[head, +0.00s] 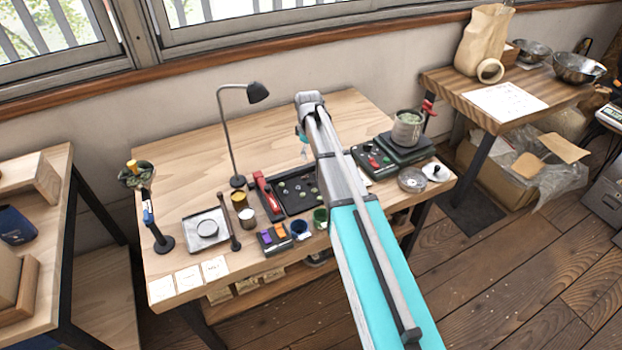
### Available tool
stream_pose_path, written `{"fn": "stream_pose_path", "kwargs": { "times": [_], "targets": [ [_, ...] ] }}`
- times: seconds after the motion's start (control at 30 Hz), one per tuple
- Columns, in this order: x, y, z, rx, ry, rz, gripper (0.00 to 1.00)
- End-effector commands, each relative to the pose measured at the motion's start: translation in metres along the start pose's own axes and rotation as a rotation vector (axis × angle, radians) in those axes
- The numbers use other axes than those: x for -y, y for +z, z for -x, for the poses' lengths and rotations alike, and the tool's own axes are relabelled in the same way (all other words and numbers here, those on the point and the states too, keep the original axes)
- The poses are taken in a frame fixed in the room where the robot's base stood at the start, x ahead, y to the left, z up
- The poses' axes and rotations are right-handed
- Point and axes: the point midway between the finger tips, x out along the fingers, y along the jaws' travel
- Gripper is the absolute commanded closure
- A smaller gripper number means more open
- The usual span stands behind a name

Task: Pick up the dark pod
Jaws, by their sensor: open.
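A black tray (322,204) lies near the middle of the wooden workbench and holds several small greenish and dark pieces. They are too small for me to tell which one is the dark pod. My arm reaches over the bench from the lower right and covers the tray's right side. My gripper (303,151) shows only as a small part beside the arm's far end, above the bench behind the tray. It is open, and I see nothing held in it. Most of it is hidden by the arm.
The bench's back left is clear.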

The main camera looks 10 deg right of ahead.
Motion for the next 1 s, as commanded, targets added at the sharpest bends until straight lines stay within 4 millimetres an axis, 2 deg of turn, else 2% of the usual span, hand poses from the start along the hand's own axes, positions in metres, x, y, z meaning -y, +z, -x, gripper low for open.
{"fn": "stream_pose_path", "kwargs": {
  "times": [0.53,1.0],
  "targets": [
    [-0.004,0.004,-0.004,0.000,0.000,-0.005,0.33],
    [-0.005,0.005,-0.038,0.000,0.000,-0.007,0.33]
  ]
}}
